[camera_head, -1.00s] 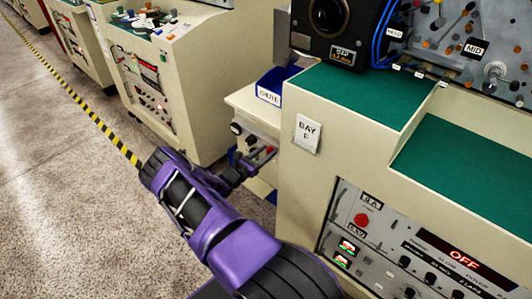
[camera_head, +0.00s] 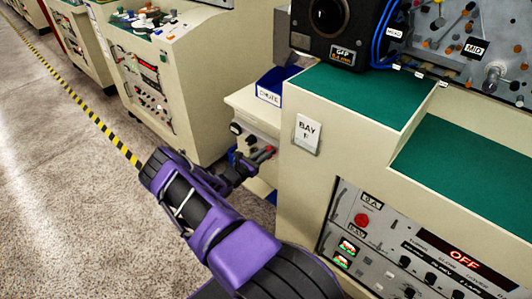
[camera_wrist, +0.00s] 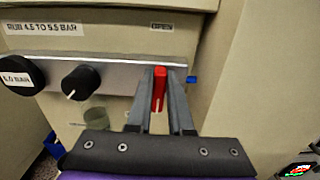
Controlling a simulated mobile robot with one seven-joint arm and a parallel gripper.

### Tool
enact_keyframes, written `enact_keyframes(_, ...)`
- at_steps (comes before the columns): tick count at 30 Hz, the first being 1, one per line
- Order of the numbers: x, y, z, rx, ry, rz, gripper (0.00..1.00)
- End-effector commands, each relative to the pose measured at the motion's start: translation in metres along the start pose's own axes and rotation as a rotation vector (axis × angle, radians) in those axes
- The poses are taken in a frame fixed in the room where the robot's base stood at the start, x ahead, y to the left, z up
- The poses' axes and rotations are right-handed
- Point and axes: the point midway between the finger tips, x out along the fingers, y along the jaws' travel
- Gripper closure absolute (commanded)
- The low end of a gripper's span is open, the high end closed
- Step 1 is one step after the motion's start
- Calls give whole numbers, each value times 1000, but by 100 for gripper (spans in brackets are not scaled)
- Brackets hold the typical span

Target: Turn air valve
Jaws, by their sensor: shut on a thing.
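The air valve's red lever (camera_wrist: 159,84) stands at the right part of a grey rail on a cream panel in the wrist view. A small blue fitting (camera_wrist: 191,80) shows just right of it. My gripper (camera_wrist: 160,76) has one grey finger on each side of the lever and is shut on it. The lever points roughly up and down in that view, and its lower part runs down between the fingers. In the head view my gripper (camera_head: 246,168) is small at the side bench, and the red lever (camera_head: 264,153) shows at its tip.
Labels above read "RUN 4.5 TO 5.5 BAR" and "OPEN" (camera_wrist: 161,27). A large cream cabinet (camera_head: 300,190) stands close on the right; open floor (camera_head: 70,200) lies left.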

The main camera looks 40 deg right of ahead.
Motion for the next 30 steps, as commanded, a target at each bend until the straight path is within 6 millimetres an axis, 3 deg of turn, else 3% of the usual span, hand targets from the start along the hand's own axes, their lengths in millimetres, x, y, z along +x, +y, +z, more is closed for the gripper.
enact_keyframes(8,-1,-3,-2,136,0,0,100)
enact_keyframes(30,-1,-13,-7,825,1,1,100)
